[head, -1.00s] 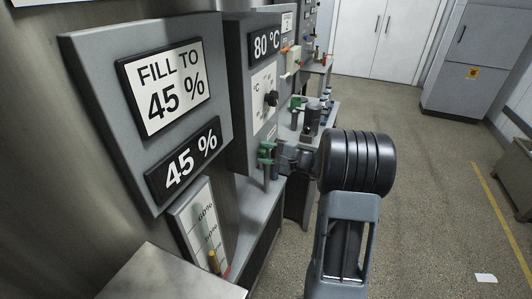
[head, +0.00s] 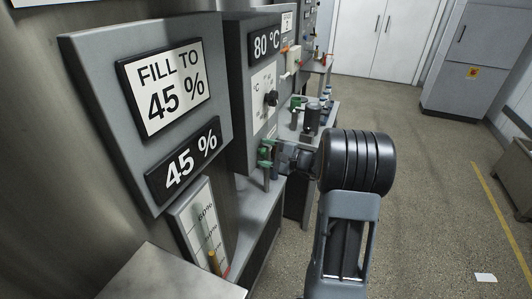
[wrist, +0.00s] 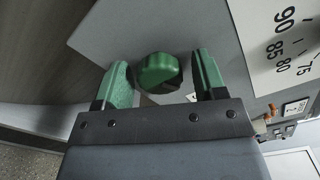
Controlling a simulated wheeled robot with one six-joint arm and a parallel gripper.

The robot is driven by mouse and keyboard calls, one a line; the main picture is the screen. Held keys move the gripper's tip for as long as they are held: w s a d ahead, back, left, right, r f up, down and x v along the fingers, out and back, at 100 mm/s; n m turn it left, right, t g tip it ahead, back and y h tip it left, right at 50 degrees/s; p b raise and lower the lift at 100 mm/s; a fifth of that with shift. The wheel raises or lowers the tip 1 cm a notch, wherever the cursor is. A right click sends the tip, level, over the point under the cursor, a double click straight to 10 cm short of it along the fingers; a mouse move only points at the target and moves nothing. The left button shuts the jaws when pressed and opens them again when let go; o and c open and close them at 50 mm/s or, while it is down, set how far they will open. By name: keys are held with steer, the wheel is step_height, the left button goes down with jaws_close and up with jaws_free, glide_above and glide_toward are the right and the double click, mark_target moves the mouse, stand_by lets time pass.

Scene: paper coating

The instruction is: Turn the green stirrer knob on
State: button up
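The green stirrer knob (wrist: 160,72) shows in the wrist view on a grey panel. My gripper (wrist: 163,80) is open, with one green-padded finger to the left of the knob and one to the right. Small gaps show between the knob and both fingers. In the head view my gripper (head: 267,152) is at the front of the grey panel below the 80 °C display; its green fingertips and the knob are hard to tell apart there.
A black dial knob (head: 271,99) and the 80 °C display (head: 266,45) are above my gripper. A nearer panel reads "FILL TO 45 %" (head: 164,88) and 45 %. Bottles and a green-topped fitting (head: 298,102) stand on a bench behind.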

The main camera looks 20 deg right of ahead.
steer(key=b+v, duration=0.2)
steer(key=v, duration=1.1)
steer(key=shift+s+d, duration=0.25)
steer(key=shift+d, duration=0.05)
steer(key=s+a+f+n+g+h, duration=0.45)
steer(key=s+a+f+g, duration=0.4)
steer(key=g, duration=0.25)
steer(key=s+a+r+n+h+p, duration=0.1)
steer(key=s+a+r+n+h, duration=0.1)
steer(key=a+n, duration=0.3)
steer(key=s+a+r+n+t+h+p, duration=0.1)
steer(key=s+a+r+n+h, duration=0.1)
steer(key=a+r+n+h, duration=0.3)
steer(key=shift+a+n+p, duration=0.35)
steer(key=shift+a, duration=0.4)
